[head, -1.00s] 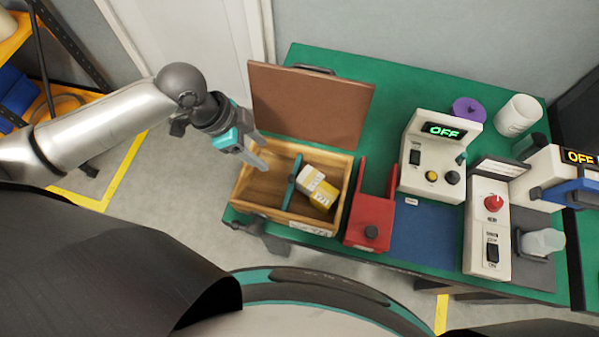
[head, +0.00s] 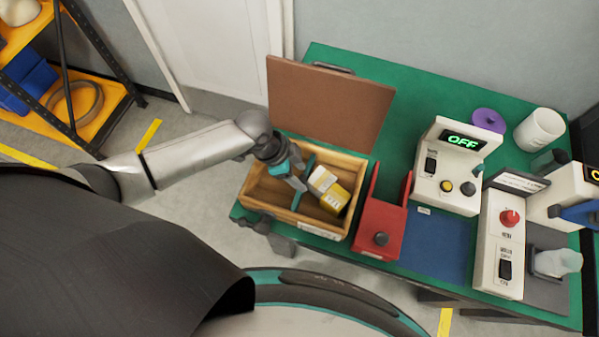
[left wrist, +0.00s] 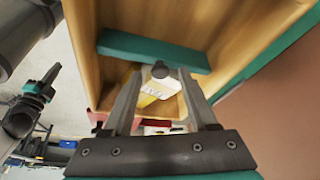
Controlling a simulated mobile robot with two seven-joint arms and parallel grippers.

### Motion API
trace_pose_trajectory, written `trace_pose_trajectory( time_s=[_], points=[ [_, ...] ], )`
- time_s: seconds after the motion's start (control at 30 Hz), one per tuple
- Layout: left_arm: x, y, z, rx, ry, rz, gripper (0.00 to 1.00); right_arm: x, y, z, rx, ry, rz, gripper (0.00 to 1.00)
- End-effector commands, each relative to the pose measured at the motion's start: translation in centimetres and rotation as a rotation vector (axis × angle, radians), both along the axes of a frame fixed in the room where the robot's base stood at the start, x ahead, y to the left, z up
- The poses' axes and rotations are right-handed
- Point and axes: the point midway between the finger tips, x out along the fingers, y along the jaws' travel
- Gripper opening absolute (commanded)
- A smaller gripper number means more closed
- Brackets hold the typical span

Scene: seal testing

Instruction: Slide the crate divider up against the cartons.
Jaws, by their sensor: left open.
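The wooden crate (head: 262,213) stands open at the left end of the green bench. The teal divider (head: 305,168) stands across it, left of the white and yellow cartons (head: 331,192); the gap between them is hard to judge. My left gripper (head: 298,186) is open, down at the crate beside the divider and partly covering it. In the left wrist view the divider (left wrist: 152,50) lies beyond the two spread fingers (left wrist: 158,76), and a carton (left wrist: 158,90) shows between them. I cannot tell whether a finger touches the divider.
The brown lid (head: 328,102) stands raised behind the crate. A red fixture (head: 378,235) stands close to its right. Farther right are a device reading OFF (head: 447,170), a switch box (head: 503,238) and a white cup (head: 540,129). The crate's left part is empty.

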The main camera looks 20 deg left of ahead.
Motion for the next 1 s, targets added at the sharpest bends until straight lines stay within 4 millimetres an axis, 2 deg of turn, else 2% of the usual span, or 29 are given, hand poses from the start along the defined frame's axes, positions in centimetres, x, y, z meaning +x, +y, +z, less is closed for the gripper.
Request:
trace_pose_trajectory(
  time_s=[0.33,0.83,1.0],
  points=[
    [0.06,-0.12,-0.29,0.000,-0.001,0.000,0.58,0.04,-0.05,-0.04,-0.001,0.000,-0.001,0.00],
    [0.05,-0.10,-0.28,0.000,0.000,0.000,0.02,0.05,-0.03,-0.05,-0.001,0.000,0.000,0.00],
    [0.04,-0.10,-0.28,0.000,0.000,0.000,0.00,0.06,-0.02,-0.04,0.000,-0.001,0.000,0.00]
  ],
)
